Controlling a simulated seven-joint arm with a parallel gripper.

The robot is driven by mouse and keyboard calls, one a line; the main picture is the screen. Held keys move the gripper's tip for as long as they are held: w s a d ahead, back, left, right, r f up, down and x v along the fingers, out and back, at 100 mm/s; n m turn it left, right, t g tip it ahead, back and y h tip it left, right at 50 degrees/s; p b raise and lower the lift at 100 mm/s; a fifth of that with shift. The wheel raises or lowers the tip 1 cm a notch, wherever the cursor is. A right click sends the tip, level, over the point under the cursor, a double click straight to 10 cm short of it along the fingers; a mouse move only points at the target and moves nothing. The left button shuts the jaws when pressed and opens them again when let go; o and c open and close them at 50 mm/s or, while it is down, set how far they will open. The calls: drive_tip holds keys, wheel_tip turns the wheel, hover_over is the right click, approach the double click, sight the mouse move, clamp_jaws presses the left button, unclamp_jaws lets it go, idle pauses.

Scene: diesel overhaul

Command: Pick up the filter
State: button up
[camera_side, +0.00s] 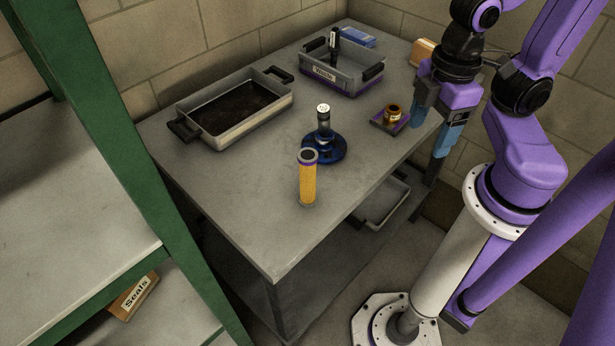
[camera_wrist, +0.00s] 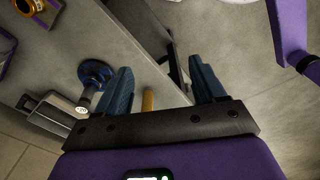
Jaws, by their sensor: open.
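The filter is most likely the yellow cylinder (camera_side: 308,183) with a purple rim and dark hollow top. It stands upright near the table's front edge in the side view. In the wrist view, part of a yellow cylinder (camera_wrist: 148,100) shows between my fingers' bases, its lower part hidden by the gripper body. My gripper (camera_side: 428,138) has blue fingers, apart and empty, pointing down by the table's right edge. It is well to the right of the cylinder and not touching it. The wrist view also shows the open fingers (camera_wrist: 160,66).
A blue-based part with an upright post (camera_side: 325,148) stands just behind the cylinder. A copper-coloured ring part (camera_side: 393,114) sits on a small purple-edged tray near my gripper. A dark-filled pan (camera_side: 196,138) and a labelled grey tray (camera_side: 345,87) stand farther back.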

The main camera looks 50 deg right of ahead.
drive_tip(key=n+t, duration=1.1)
drive_tip(key=n, duration=1)
approach(300, 187)
drive_tip(key=shift+h, duration=0.3)
drive_tip(key=d+f, duration=0.1)
drive_tip(key=d, duration=0.1)
drive_tip(key=w+d+f, duration=0.1)
drive_tip(key=d+f, duration=0.1)
drive_tip(key=shift+f, duration=0.3)
drive_tip(key=shift+w+a+f+n, duration=0.15)
drive_tip(key=shift+a+f+n, duration=0.05)
drive_tip(key=shift+n, duration=0.5)
drive_tip(key=shift+w+f+n+t+y, duration=0.25)
drive_tip(key=shift+w+n+t+y, duration=0.4)
drive_tip(key=shift+n+y, duration=0.4)
drive_tip(key=shift+w+a+f+n+y, duration=0.1)
drive_tip(key=shift+a+f+n+y, duration=0.05)
drive_tip(key=shift+n+y, duration=0.35)
drive_tip(key=shift+w+a+f+n+y, duration=0.2)
drive_tip(key=shift+n+y, duration=0.15)
drive_tip(key=shift+n, duration=0.2)
drive_tip(key=shift+t, duration=0.25)
drive_tip(key=shift+x, duration=3.7)
drive_tip(key=shift+a, duration=0.1)
